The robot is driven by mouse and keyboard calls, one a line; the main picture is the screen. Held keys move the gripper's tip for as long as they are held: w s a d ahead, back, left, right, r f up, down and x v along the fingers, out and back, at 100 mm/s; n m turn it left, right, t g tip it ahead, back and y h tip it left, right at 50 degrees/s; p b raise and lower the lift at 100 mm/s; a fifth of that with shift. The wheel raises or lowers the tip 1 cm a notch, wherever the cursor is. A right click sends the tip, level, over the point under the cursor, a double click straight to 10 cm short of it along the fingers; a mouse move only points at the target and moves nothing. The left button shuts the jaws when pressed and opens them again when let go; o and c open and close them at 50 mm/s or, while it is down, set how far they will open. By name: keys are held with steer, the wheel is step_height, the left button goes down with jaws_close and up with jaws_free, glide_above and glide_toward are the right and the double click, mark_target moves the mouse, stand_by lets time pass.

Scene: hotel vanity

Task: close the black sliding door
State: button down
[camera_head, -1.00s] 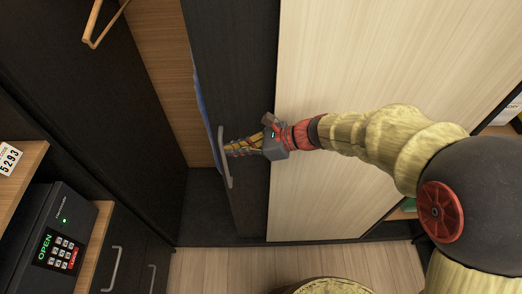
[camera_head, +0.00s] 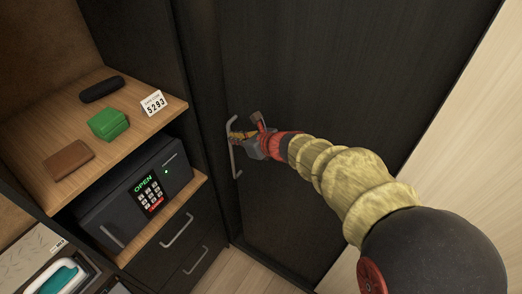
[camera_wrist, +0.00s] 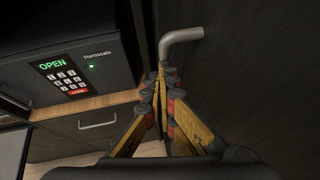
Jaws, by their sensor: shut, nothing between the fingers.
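The black sliding door (camera_head: 320,80) fills the middle of the head view, with its left edge close to the dark cabinet side panel. Its grey bar handle (camera_head: 235,150) is upright near that left edge; the handle's bent upper end (camera_wrist: 183,36) shows in the wrist view. My gripper (camera_head: 236,136) is at the handle with its fingertips beside the bar. In the wrist view the fingers (camera_wrist: 160,75) are together with nothing between them, just left of the handle. Whether they touch the bar I cannot tell.
Left of the door, a shelf (camera_head: 150,122) holds a number card, a green box, a brown wallet and a dark case. Below is a safe (camera_head: 118,212) reading OPEN, above drawers (camera_head: 190,235) with protruding handles. A pale panel (camera_head: 450,130) stands right.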

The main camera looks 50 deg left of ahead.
steer(key=s+a, duration=0.1)
steer(key=a, duration=0.6)
steer(key=shift+s+r+p, duration=0.15)
steer(key=shift+s+p, duration=0.15)
steer(key=shift+p, duration=0.05)
